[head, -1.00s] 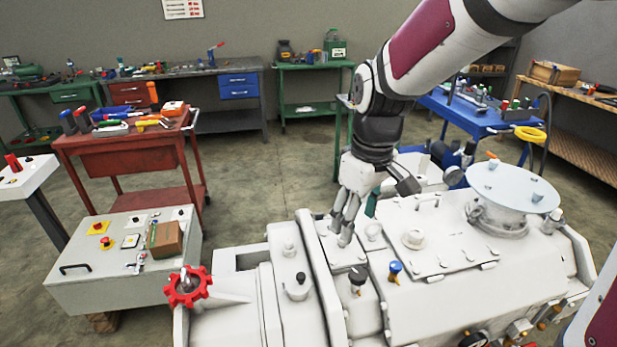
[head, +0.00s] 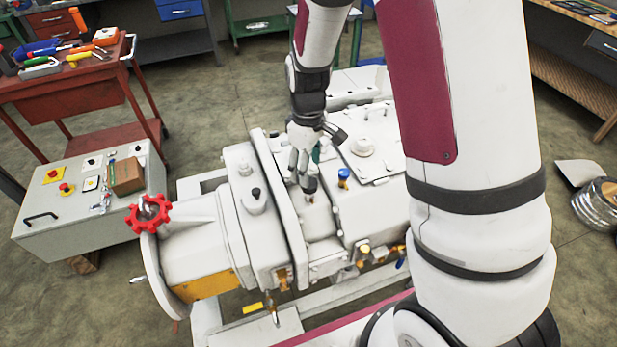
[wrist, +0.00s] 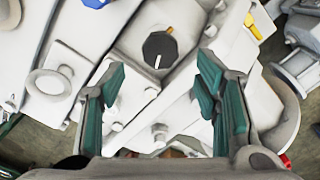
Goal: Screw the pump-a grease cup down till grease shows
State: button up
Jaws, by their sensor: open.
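The pump (head: 325,220) is a white machine in the middle of the head view. A dark-capped fitting, which looks like the grease cup (head: 309,184), stands on its top. In the wrist view the cup's black faceted cap (wrist: 160,48) has a white line pointing down the picture; an orange mark lies just beyond its upper right edge. My gripper (head: 303,177) points down at the cup in the head view. In the wrist view my gripper (wrist: 162,70) is open, its teal-padded fingers spread either side of the cap's line, with gaps to it. No grease is visible.
A blue-capped fitting (head: 344,176) stands close to the right of the cup. A red handwheel (head: 149,214) is at the pump's left end. A control box (head: 90,210) and a red tool cart (head: 80,90) stand further left. Open floor lies behind the pump.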

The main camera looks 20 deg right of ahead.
jog(key=shift+f, duration=2.45)
jog(key=c, duration=1.1)
